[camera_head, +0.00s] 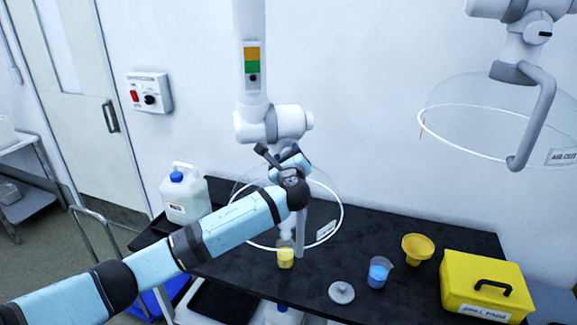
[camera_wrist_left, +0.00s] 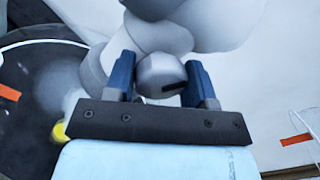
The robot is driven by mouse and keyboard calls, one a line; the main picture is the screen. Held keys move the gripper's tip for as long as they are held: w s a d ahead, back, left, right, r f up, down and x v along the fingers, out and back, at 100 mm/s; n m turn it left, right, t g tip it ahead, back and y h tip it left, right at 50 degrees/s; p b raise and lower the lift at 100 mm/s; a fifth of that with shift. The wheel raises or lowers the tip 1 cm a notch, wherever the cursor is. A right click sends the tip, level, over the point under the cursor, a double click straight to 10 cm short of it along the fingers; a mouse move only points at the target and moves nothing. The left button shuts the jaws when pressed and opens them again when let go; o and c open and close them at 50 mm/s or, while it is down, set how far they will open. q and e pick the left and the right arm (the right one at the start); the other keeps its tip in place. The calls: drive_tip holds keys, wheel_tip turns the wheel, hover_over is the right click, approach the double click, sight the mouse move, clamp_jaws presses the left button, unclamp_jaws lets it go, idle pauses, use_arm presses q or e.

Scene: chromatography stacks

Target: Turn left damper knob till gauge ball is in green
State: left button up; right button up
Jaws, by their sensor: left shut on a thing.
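The left damper knob (camera_wrist_left: 160,73) shows in the left wrist view as a grey rounded knob with a dark slot mark. It sits between the two blue fingers of my left gripper (camera_head: 283,152), which is shut on it. In the head view the gripper and wrist hide the knob, at the joint of the left extraction arm (camera_head: 272,122). The gauge (camera_head: 252,67) on that arm's tube has an orange band above a green band. The dark gauge ball (camera_head: 253,78) is below the green band, on the white part. My right gripper is not in view.
A clear hood hangs over the black bench (camera_head: 240,280). Near it stand a white jug (camera_head: 186,196), a yellow-filled vessel (camera_head: 286,258), a blue-filled beaker (camera_head: 379,272), a yellow funnel (camera_head: 417,248) and a yellow box (camera_head: 487,283). A second extraction arm (camera_head: 525,40) hangs at upper right.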

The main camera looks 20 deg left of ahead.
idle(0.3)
use_arm(q)
drive_tip(key=o, duration=0.9)
drive_tip(key=shift+s, duration=0.1)
drive_tip(key=shift+s+d+f, duration=0.1)
drive_tip(key=shift+s+d, duration=0.05)
drive_tip(key=shift+s, duration=0.1)
drive_tip(key=b+v, duration=0.2)
drive_tip(key=v, duration=1.1)
drive_tip(key=shift+s, duration=0.1)
